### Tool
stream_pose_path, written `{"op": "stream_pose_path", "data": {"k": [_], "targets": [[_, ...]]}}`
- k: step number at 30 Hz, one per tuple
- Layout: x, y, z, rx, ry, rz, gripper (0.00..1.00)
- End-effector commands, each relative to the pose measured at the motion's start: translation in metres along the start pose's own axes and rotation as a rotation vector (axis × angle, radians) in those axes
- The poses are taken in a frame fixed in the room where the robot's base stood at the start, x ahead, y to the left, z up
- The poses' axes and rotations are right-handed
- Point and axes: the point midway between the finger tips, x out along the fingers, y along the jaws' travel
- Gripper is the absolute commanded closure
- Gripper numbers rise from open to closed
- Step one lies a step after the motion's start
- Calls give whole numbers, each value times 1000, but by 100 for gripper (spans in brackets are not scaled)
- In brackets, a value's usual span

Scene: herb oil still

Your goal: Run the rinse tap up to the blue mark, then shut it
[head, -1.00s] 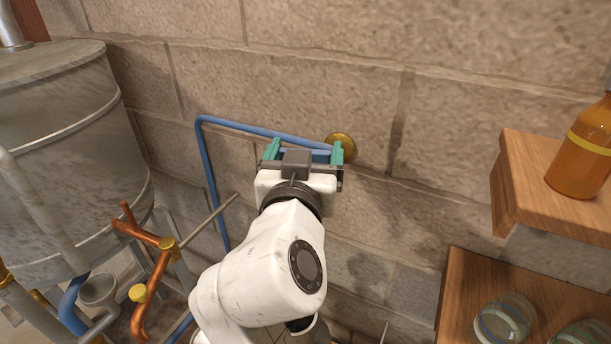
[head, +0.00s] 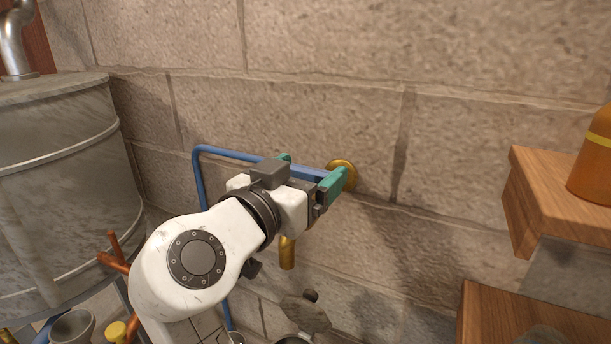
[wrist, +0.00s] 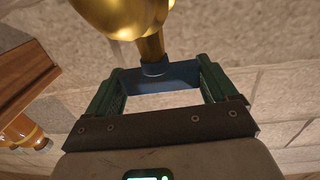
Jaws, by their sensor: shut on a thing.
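The rinse tap shows on the stone wall as a round brass plate (head: 346,170) with a brass spout (head: 287,254) hanging below my gripper. In the wrist view its brass body (wrist: 125,16) is just beyond the fingers. My gripper (head: 308,173) has teal fingers and is shut on the tap's blue handle (wrist: 172,75), which spans between the fingers. My wrist hides most of the tap in the head view. No water is clearly visible at the spout, and I cannot make out a blue mark.
A blue pipe (head: 199,180) runs along the wall. A large metal still (head: 65,180) stands left, with copper pipework (head: 113,262) beside it. Wooden shelves (head: 550,190) jut out at right, with an amber bottle (head: 592,165). A grey object (head: 305,312), unclear, sits below the tap.

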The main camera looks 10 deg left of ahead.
Motion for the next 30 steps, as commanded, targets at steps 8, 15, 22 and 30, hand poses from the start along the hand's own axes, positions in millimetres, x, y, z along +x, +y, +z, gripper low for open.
{"op": "stream_pose_path", "data": {"k": [8, 15, 22, 30], "targets": [[-2, -2, 0, -2, 2, -7, 7], [-1, -1, 0, -1, 1, -4, 0], [-14, -2, 1, -1, 0, -6, 0], [-65, -3, 2, 0, 1, -9, 0]]}}
